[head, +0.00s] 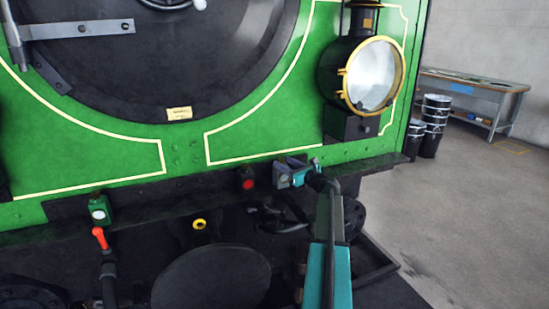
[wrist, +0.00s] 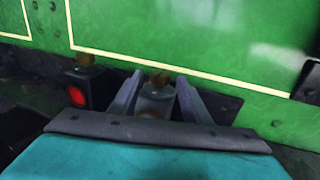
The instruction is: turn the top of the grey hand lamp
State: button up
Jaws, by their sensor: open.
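The grey hand lamp (wrist: 155,104) shows in the wrist view between the two grey fingers of my gripper (wrist: 159,84). Its brown top (wrist: 160,80) is near the fingertips, and its lower part is hidden behind my gripper's body. My gripper is open, with one finger on each side of the lamp. I cannot tell whether either finger touches it. In the head view the grey lamp (head: 284,181) is at the ledge below the green front, partly covered by my gripper (head: 290,164).
A dark lamp with a red lens (head: 247,182) stands close to the left of the grey one. A green lamp (head: 99,210) stands further left on the ledge. The large brass-rimmed headlamp (head: 371,75) is above right. Open floor lies to the right.

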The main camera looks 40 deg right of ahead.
jog(key=shift+w+d+p, duration=0.2)
jog(key=shift+w+p, duration=0.1)
jog(key=shift+w, duration=1.5)
jog(key=shift+w+d+p, duration=0.2)
jog(key=shift+w+p, duration=0.1)
jog(key=shift+w, duration=1.5)
jog(key=shift+c, duration=0.4)
